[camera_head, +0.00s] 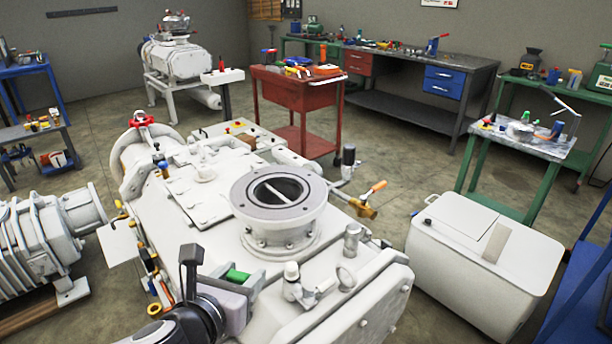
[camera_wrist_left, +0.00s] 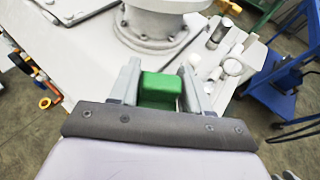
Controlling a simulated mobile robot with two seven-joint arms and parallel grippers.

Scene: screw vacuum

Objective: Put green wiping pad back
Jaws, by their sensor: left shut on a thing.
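The green wiping pad (camera_wrist_left: 160,88) is a small green block between the two fingers of my left gripper (camera_wrist_left: 161,85) in the left wrist view. My left gripper also shows in the head view (camera_head: 238,276), low at the centre-left, with a bit of the green pad (camera_head: 237,275) visible in it. The gripper is shut on the pad, over the top of the large white vacuum pump (camera_head: 190,238), in front of its round flange (camera_head: 279,192). I cannot tell whether the pad touches the pump surface. My right gripper is not in view.
A white valve fitting (camera_head: 293,280) stands just right of my left gripper. A white bin (camera_head: 480,250) is at the right. A red tool cart (camera_head: 298,92) and a grey workbench (camera_head: 415,95) stand behind. A green-legged table (camera_head: 525,140) is at the right back.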

